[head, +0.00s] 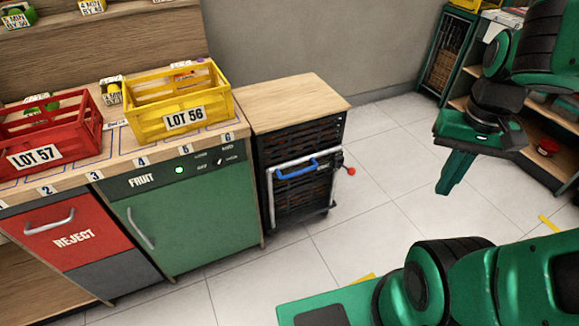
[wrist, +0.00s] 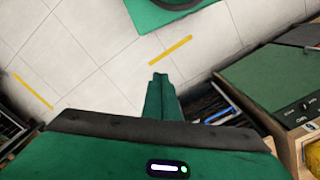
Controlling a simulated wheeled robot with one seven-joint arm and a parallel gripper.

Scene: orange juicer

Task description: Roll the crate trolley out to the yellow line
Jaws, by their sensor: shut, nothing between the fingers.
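The crate trolley (head: 302,197), a stack of black crates on castors, stands under a wooden top beside the green cabinet. A grey bar with a blue grip (head: 296,169) crosses its front, and a red knob (head: 351,171) sticks out at its right. In the wrist view the blue grip (wrist: 222,93) shows right of my fingers. Yellow floor marks show in the head view, one near my base (head: 364,278) and one at the right (head: 548,222); the wrist view shows two (wrist: 170,49) (wrist: 33,92). My gripper (head: 445,190) is shut and empty, above the floor, right of the trolley and apart from it.
A red crate (head: 45,135) and a yellow crate (head: 180,98) stand on the counter. The green FRUIT cabinet (head: 180,215) and red REJECT drawer (head: 72,235) are left of the trolley. A shelf unit (head: 545,140) stands at the right. The tiled floor (head: 385,190) before the trolley is clear.

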